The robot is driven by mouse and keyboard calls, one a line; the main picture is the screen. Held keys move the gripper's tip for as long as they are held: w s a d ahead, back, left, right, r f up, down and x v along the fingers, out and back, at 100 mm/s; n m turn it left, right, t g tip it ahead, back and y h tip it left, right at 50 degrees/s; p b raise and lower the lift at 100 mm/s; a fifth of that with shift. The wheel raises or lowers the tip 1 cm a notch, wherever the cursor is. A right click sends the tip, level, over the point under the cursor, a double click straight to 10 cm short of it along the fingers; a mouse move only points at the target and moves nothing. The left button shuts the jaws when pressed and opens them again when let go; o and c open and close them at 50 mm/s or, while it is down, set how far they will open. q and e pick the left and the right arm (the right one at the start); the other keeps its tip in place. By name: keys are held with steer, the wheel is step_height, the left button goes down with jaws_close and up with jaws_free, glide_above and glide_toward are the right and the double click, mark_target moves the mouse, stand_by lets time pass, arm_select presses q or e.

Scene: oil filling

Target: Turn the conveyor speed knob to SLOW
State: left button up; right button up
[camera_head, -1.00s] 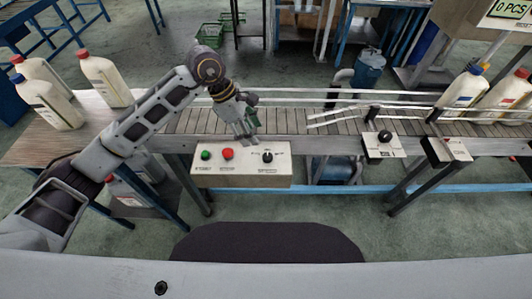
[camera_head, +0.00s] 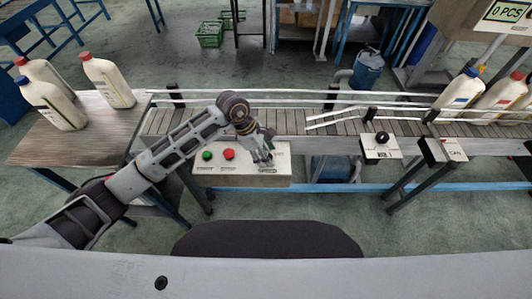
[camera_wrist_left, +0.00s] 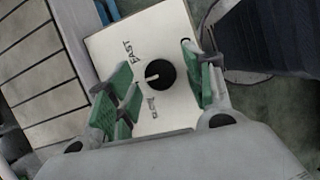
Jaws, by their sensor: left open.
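The white control panel (camera_head: 228,179) on the conveyor's front has a green button, a red button and the speed knob. In the left wrist view the black round knob (camera_wrist_left: 161,74) has a white pointer line aimed left, between the words FAST (camera_wrist_left: 128,50) and SLOW (camera_wrist_left: 151,108). My left gripper (camera_head: 264,160) is over the panel's right part and hides the knob in the head view. The left gripper (camera_wrist_left: 162,88) is open, with green-padded fingers on both sides of the knob; contact cannot be told. My right gripper is not in view.
The conveyor (camera_head: 290,122) runs behind the panel with metal guide rails. Several white bottles stand on the wooden table (camera_head: 95,140) at left, and others are on the belt at right. Another dark knob box (camera_head: 381,146) is right of the panel.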

arm_select(q)
steer(key=shift+d+f, duration=0.15)
steer(key=shift+f, duration=0.1)
steer(key=c, duration=1)
